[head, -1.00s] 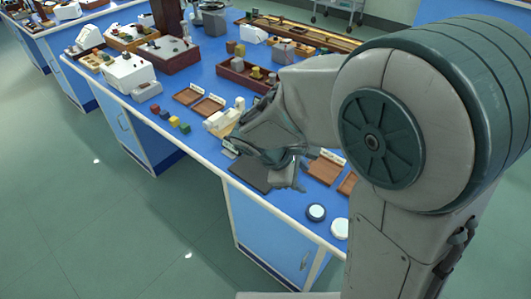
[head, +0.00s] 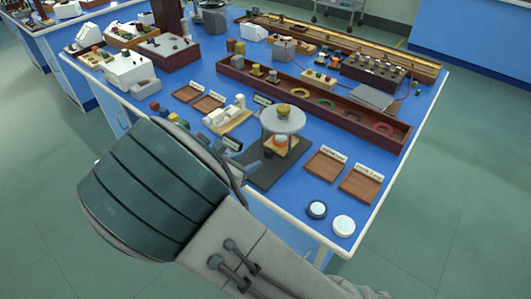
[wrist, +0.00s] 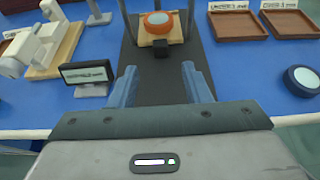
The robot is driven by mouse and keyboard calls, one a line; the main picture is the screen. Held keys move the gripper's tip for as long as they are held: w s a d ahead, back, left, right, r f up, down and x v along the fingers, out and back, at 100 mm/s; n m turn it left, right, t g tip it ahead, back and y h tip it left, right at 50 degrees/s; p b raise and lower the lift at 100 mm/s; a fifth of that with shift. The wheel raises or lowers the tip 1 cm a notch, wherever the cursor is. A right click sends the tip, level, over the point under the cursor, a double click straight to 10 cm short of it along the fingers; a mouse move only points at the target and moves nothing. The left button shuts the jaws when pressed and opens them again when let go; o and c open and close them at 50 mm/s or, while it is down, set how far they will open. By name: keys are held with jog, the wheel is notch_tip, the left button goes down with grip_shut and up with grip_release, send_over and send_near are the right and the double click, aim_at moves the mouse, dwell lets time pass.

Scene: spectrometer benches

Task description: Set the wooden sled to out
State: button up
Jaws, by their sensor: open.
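The wooden sled (wrist: 176,38) is a light wood plate on a dark base (wrist: 140,75), straight ahead in the wrist view. It carries an orange-rimmed round piece with a pale top (wrist: 159,19) and has a small black block (wrist: 162,51) at its near end. In the head view the sled (head: 270,153) sits under a grey disc (head: 283,120) with a brass knob. My gripper (wrist: 161,82) is open and empty, its blue fingers short of the black block and spread wider than it. In the head view my arm hides most of the gripper.
A small label stand (wrist: 87,74) is left of the base. A white device on a wooden board (head: 228,118) stands behind it. Two labelled wooden trays (head: 325,166) (head: 361,184) and two round pieces (head: 317,209) (head: 343,225) lie to the right. A long compartmented box (head: 340,113) is behind.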

aim_at(266, 152)
jog(key=x, duration=0.9)
jog(key=shift+w+d+f, duration=0.1)
